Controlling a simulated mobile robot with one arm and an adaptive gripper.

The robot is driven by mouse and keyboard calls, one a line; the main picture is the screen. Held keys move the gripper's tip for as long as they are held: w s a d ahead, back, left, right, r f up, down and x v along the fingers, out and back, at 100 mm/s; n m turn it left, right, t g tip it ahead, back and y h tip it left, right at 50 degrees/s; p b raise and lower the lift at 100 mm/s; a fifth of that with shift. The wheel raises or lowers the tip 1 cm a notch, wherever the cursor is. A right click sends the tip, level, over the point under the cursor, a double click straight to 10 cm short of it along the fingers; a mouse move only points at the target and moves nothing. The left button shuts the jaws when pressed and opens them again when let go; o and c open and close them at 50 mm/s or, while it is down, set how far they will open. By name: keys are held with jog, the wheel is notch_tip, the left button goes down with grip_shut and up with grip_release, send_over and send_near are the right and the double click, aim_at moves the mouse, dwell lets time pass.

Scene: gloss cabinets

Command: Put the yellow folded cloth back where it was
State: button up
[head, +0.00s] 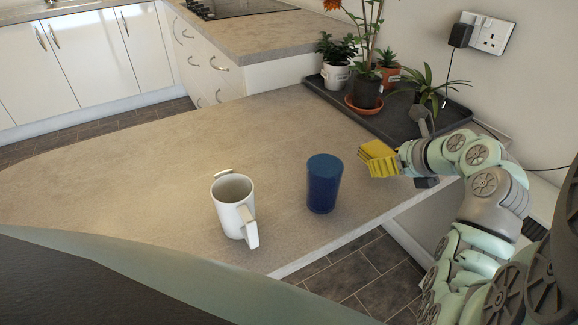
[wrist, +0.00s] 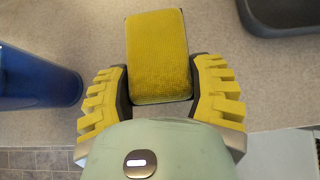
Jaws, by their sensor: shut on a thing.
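The yellow folded cloth (wrist: 157,52) is a thick, rounded block in the wrist view, held between the two yellow ridged fingers of my gripper (wrist: 160,92). In the head view my gripper (head: 382,160) is over the right part of the counter, right of the blue cup (head: 324,184). There the cloth and the yellow fingers blend together. I cannot tell whether the cloth touches the counter.
A white mug (head: 232,205) stands left of the blue cup. A dark tray (head: 330,100) with several potted plants lies behind my gripper, against the wall. The counter (head: 150,165) is clear on the left. Its front edge is close below my gripper.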

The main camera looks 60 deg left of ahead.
aim_at(383, 184)
jog(key=shift+f+b, duration=0.4)
jog(key=shift+f, duration=1.35)
jog(key=o, duration=1.1)
jog(key=shift+d+f, duration=0.1)
jog(key=shift+f, duration=0.05)
jog(key=p+v, duration=0.3)
jog(key=v, duration=0.9)
